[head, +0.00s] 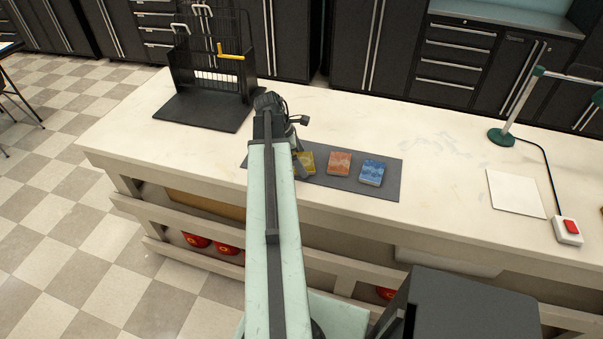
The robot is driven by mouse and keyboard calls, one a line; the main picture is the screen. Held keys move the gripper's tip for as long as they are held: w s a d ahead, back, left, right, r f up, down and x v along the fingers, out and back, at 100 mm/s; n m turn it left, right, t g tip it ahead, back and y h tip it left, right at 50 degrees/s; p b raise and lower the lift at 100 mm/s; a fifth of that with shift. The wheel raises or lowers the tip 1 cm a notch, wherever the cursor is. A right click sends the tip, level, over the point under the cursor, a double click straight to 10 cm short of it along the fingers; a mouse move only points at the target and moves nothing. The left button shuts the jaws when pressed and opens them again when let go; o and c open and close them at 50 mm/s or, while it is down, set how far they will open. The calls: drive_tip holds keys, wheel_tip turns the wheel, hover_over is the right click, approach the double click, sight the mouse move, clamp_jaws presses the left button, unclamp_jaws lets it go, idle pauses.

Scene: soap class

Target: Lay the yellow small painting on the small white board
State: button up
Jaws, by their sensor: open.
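The yellow small painting (307,163) lies on a dark grey mat on the bench, leftmost of three small paintings. My gripper (301,167) is at its left side, open, and hides part of it. I cannot tell whether the fingers touch it. An orange-red painting (340,163) and a blue painting (372,172) lie to its right on the same mat. The small white board (516,192) lies flat and bare near the right end of the bench.
A black wire rack (210,105) stands at left. A green lamp base (501,137) and a red switch box (568,231) with a cord flank the board. The bench top (440,165) between mat and board is clear.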

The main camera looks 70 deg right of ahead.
drive_tip(key=c, duration=1.2)
drive_tip(key=shift+r+p, duration=0.6)
drive_tip(key=shift+p, duration=0.1)
wheel_tip(320, 180, up, 3)
drive_tip(key=p, duration=0.3)
drive_tip(key=w+a, duration=0.2)
drive_tip(key=a, duration=0.2)
drive_tip(key=w+a, duration=0.3)
drive_tip(key=a, duration=0.2)
drive_tip(key=w+a+r+p, duration=0.1)
drive_tip(key=w+a, duration=0.2)
drive_tip(key=a, duration=0.1)
drive_tip(key=shift+w+a, duration=0.2)
drive_tip(key=shift+a, duration=0.15)
